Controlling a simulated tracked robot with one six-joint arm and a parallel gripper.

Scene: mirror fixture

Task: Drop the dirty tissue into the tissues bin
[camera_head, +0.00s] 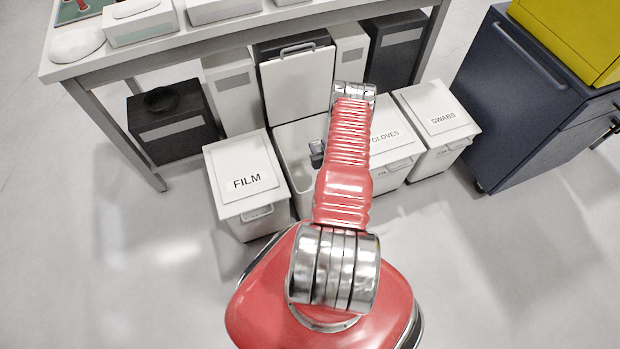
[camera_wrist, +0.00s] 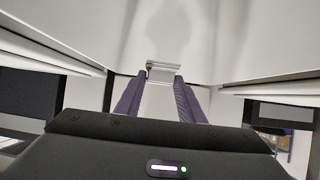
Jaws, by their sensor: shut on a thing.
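My gripper (camera_wrist: 156,80) shows in the wrist view with its two dark purple fingers a little apart, closed on a pale thing that I take for the dirty tissue. It blends with the white surfaces behind, so its outline is unclear. In the head view a small dark part of my gripper (camera_head: 317,151) shows left of my red arm, over the open white bin (camera_head: 283,146). This bin stands between the FILM and GLOVES bins with its lid (camera_head: 297,85) raised. My arm hides part of it, and I see no readable label on it.
The closed FILM bin (camera_head: 243,184) stands left, the closed GLOVES bin (camera_head: 395,143) and SWABS bin (camera_head: 440,122) right. Behind is a white table (camera_head: 240,32) with dark and white boxes beneath. A dark blue cabinet (camera_head: 520,100) stands at the right. The front floor is clear.

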